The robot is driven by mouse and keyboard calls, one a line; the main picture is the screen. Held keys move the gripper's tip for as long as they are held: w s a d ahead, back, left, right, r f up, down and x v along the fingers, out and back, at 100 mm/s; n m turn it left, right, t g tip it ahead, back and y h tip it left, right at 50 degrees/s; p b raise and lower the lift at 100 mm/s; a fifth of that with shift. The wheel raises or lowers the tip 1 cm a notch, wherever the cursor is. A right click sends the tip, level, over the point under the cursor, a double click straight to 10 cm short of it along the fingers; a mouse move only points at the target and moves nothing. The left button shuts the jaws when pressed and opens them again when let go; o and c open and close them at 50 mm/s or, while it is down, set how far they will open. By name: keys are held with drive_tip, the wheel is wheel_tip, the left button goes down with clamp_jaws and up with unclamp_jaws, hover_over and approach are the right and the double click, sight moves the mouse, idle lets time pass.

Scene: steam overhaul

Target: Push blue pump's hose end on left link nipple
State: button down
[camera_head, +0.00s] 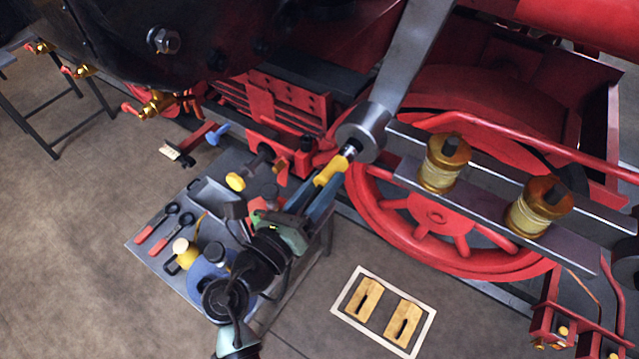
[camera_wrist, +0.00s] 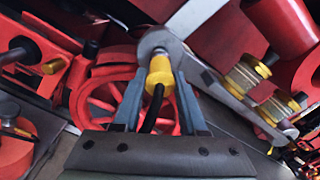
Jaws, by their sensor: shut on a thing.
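A yellow hose end (camera_head: 331,169) points up at the eye of the grey left link (camera_head: 366,131). The link's short metal nipple (camera_head: 350,151) shows between them. The hose end meets or nearly meets the nipple; I cannot tell how far it is on. In the wrist view the yellow hose end (camera_wrist: 160,72) covers the nipple below the link eye (camera_wrist: 158,42), and the black hose (camera_wrist: 152,110) runs back between my fingers. My gripper (camera_head: 322,186) is shut on the hose end. A blue round body (camera_head: 207,278), perhaps the pump, is partly hidden by my arm.
Two brass-coloured cups (camera_head: 445,163) sit on the rod to the right. A red spoked wheel (camera_head: 425,215) stands behind. A framed tray (camera_head: 345,318) lies on the open floor.

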drive_tip(key=shift+r, duration=0.1)
drive_tip(key=shift+c, duration=1.9)
unclamp_jaws()
